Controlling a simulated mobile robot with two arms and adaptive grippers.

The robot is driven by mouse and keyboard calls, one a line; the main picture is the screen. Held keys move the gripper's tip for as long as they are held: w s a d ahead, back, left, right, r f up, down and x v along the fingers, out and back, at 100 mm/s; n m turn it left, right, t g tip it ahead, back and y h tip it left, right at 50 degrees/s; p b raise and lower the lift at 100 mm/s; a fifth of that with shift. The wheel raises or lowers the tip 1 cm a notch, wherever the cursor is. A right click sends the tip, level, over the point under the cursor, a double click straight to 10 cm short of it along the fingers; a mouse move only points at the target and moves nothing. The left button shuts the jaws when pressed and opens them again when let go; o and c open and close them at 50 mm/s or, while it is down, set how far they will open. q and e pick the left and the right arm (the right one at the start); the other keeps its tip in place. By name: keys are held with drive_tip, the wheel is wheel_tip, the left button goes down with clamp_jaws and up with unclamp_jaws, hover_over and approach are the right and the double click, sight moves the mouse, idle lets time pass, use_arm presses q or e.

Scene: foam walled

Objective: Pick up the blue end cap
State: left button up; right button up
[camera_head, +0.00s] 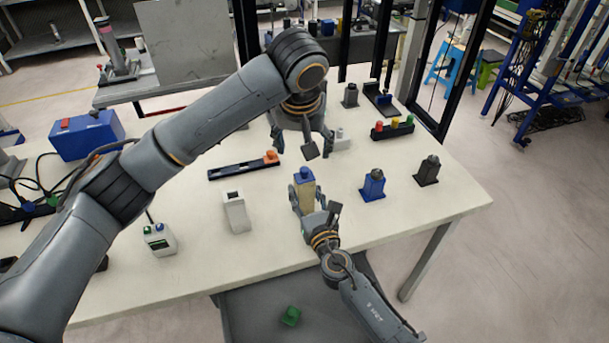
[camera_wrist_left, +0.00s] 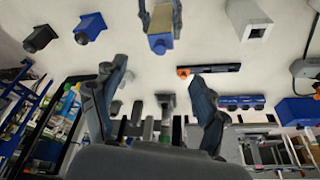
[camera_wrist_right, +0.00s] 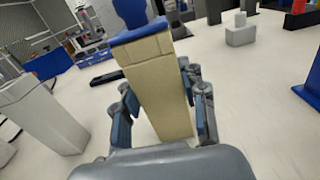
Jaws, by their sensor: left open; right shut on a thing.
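The blue end cap (camera_head: 306,174) sits on top of an upright tan block (camera_head: 305,196) near the table's front. My right gripper (camera_head: 306,199) is shut on the tan block below the cap. The right wrist view shows the cap (camera_wrist_right: 131,18) on the block (camera_wrist_right: 156,90) between my fingers. My left gripper (camera_head: 302,146) is open and empty, above and behind the cap, apart from it. In the left wrist view the cap (camera_wrist_left: 160,43) lies beyond and between the open fingers.
A black rail (camera_head: 240,169) with an orange piece lies behind. A white hollow post (camera_head: 235,212) stands left. A blue block (camera_head: 373,187) and a dark block (camera_head: 427,171) stand right. A rack of coloured caps (camera_head: 392,129) is farther back. Bare table separates them.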

use_arm(q)
drive_tip(key=d+n+y, duration=0.1)
drive_tip(key=n, duration=0.2)
hover_over(305, 171)
drive_tip(key=s, duration=0.1)
drive_tip(key=shift+t, duration=0.4)
drive_tip(key=f, duration=0.5)
drive_tip(key=shift+s+d+f, duration=0.15)
drive_tip(key=shift+s+d, duration=0.05)
drive_tip(key=shift+s+x, duration=0.1)
drive_tip(key=shift+x, duration=1.3)
drive_tip(key=shift+s+x, duration=0.15)
drive_tip(key=shift+x, duration=1.2)
drive_tip(key=shift+a+f, duration=0.1)
drive_tip(key=shift+c, duration=0.2)
drive_tip(key=c, duration=1)
